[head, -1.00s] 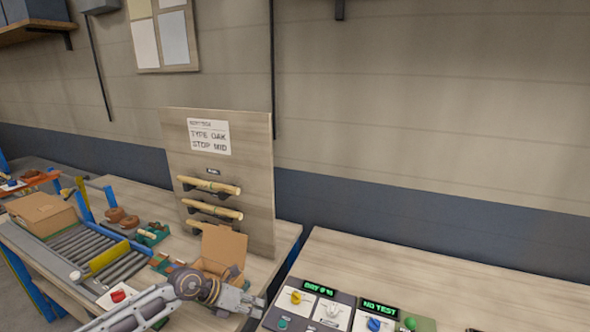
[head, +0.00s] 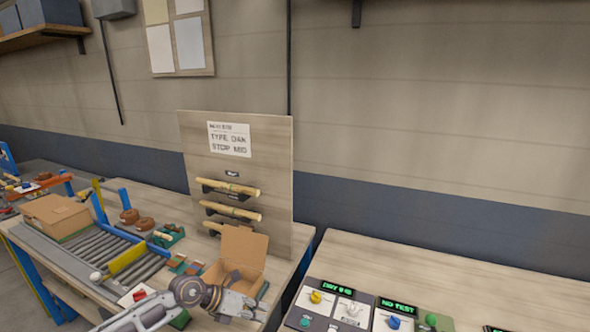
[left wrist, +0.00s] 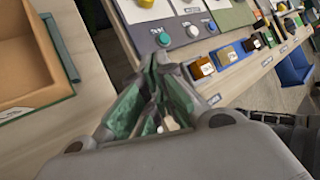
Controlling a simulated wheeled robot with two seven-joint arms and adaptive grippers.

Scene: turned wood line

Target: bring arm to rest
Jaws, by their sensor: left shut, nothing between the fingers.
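My left gripper (head: 243,305) comes in from the lower left in the head view, just in front of an open cardboard box (head: 237,260) on the left bench. In the left wrist view the gripper (left wrist: 152,62) is shut with nothing between its fingertips. It is above the gap between the bench with the box and the bench with the control panels. My right gripper does not show in either view.
A board (head: 274,185) holding several turned wood pieces stands behind the box. A roller conveyor (head: 115,250) lies to the left, with a closed carton (head: 55,215) beyond it. Control panels (head: 362,312) sit on the right bench (head: 450,275), whose top behind them is clear.

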